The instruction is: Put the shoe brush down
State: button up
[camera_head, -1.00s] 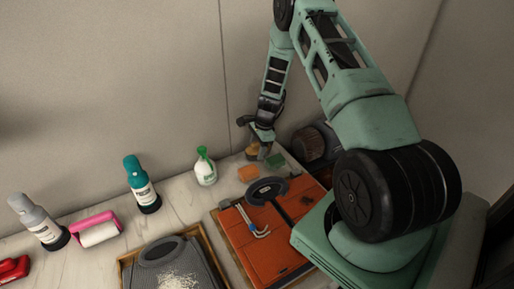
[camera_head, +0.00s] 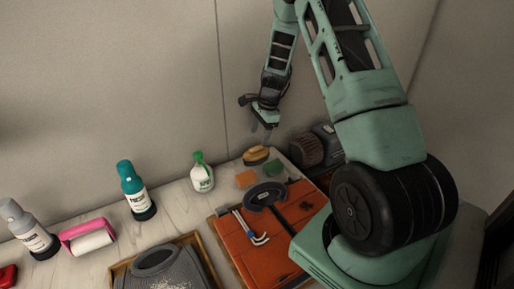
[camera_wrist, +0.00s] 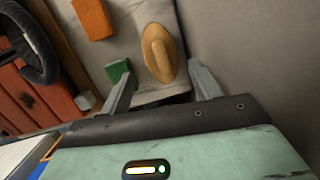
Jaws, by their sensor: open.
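The shoe brush (camera_head: 256,155) has a tan, oval wooden body and lies on the pale counter near the wall. In the wrist view, the shoe brush (camera_wrist: 158,54) lies beyond the fingertips with its raised handle up. My gripper (camera_head: 266,122) is above the brush, apart from it. In the wrist view, my gripper (camera_wrist: 160,78) has its two fingers spread wide with nothing held between them.
An orange sponge (camera_head: 246,179) and a green sponge (camera_head: 273,168) lie beside the brush. An orange tray (camera_head: 245,250) with tools is in front.

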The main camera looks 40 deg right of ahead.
jog(key=s+a+r+n, duration=0.2)
jog(key=a+r+n, duration=0.2)
jog(key=a, duration=0.5)
jog(key=s+a+r+n+g+y, duration=0.1)
jog(key=a+r+n, duration=0.25)
jog(key=a, duration=0.55)
jog(key=s+a+r+n, duration=0.2)
jog(key=a+r+n, duration=0.25)
jog(key=a, duration=0.45)
jog(key=s+a+r+n+h, duration=0.1)
jog(key=s+a+n, duration=0.6)
jog(key=s, duration=0.5)
jog(key=s+a+r+n+h, duration=0.1)
jog(key=s+a+r+n, duration=0.1)
jog(key=s+a+n, duration=0.5)
jog(key=s+n, duration=0.3)
jog(key=s, duration=0.2)
jog(key=shift+g, duration=0.4)
jog(key=shift+o, duration=0.3)
